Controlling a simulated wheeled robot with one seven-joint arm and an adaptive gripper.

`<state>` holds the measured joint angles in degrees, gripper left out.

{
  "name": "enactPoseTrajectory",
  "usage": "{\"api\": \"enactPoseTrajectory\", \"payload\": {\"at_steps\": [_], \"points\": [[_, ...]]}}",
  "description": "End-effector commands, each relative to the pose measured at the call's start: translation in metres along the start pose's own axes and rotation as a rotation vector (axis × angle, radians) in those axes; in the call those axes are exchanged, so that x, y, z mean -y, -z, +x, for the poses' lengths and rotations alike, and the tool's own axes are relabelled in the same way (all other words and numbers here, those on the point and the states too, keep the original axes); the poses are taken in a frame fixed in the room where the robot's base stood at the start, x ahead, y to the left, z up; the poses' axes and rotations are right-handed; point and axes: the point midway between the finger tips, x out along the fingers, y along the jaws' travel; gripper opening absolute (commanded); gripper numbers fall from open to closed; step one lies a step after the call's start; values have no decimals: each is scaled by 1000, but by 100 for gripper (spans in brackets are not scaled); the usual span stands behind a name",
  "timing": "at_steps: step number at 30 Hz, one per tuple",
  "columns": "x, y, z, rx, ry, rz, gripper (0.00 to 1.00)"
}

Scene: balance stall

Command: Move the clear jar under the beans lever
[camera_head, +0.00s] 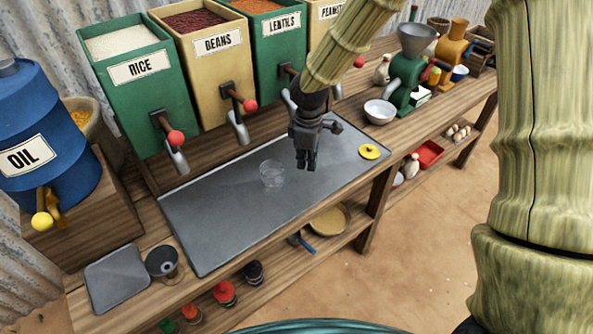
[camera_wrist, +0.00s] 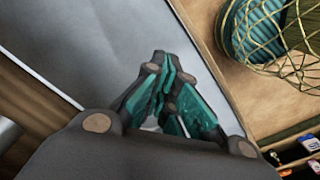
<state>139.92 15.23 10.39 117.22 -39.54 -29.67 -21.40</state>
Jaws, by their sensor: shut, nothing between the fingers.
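The clear jar (camera_head: 272,173) stands on the grey metal tray (camera_head: 205,235), a little right of and in front of the beans dispenser. The beans dispenser (camera_head: 212,65) is a cream bin labelled BEANS. Its lever (camera_head: 249,105) has a red knob, with a metal spout (camera_head: 238,128) beside it. My gripper (camera_head: 307,166) hangs above the tray to the right of the jar, pointing down, apart from it. In the wrist view its teal-padded fingers (camera_wrist: 172,105) are shut and empty. The jar cannot be made out clearly in that view.
The green rice bin (camera_head: 130,70) and lentils bin (camera_head: 280,45) flank the beans bin. A yellow disc (camera_head: 369,152) lies at the tray's right end. A white bowl (camera_head: 379,111) and green grinder (camera_head: 408,65) stand farther right. The tray's left half is clear.

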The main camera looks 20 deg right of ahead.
Motion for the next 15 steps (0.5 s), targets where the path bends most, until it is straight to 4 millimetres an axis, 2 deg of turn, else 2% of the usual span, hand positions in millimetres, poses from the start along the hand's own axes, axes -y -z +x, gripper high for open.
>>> {"api": "enactPoseTrajectory", "payload": {"at_steps": [15], "points": [[1,-1,62,3,3,1,0]]}}
